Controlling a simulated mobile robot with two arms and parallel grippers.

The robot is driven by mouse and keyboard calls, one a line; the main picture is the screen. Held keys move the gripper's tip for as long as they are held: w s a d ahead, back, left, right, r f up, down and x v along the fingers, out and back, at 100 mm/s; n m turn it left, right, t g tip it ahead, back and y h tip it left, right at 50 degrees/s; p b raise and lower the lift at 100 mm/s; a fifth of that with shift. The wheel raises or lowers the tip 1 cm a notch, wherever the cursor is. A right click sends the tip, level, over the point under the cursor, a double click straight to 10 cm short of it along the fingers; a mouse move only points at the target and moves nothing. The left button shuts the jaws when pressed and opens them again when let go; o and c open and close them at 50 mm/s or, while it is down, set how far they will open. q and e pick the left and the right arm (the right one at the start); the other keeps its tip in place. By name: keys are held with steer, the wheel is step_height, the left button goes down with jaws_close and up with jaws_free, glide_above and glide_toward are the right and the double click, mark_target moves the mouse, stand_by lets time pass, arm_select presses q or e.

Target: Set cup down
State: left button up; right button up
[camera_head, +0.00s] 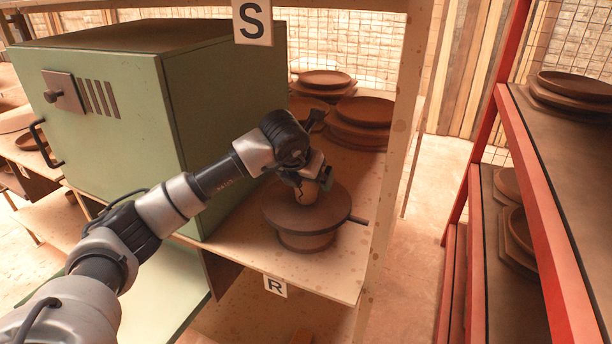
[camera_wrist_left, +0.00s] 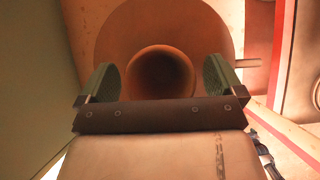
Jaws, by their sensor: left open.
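A small brown clay cup (camera_head: 306,194) stands upright on a round brown turntable-like disc (camera_head: 335,210) on the wooden shelf. In the left wrist view, the cup's open mouth (camera_wrist_left: 160,72) faces the camera, with the disc (camera_wrist_left: 205,28) behind it. My left gripper (camera_head: 309,174) is at the cup, with its arm reaching in from the left. Its two green-padded fingers (camera_wrist_left: 161,78) are open, one on each side of the cup, with a visible gap to it. My right gripper is not in view.
A green box-like cabinet (camera_head: 220,110) stands close left of the disc. Stacked brown plates (camera_head: 360,120) lie behind it. A pale wooden post (camera_head: 398,150) rises to the right. A red-framed rack (camera_head: 540,190) with brown plates stands further right, beyond a floor gap.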

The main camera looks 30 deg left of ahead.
arm_select(q)
steer(key=shift+r, duration=0.1)
steer(key=shift+r, duration=0.2)
steer(key=b+v, duration=0.1)
steer(key=v, duration=1)
steer(key=shift+s+r, duration=0.25)
steer(key=shift+r, duration=0.05)
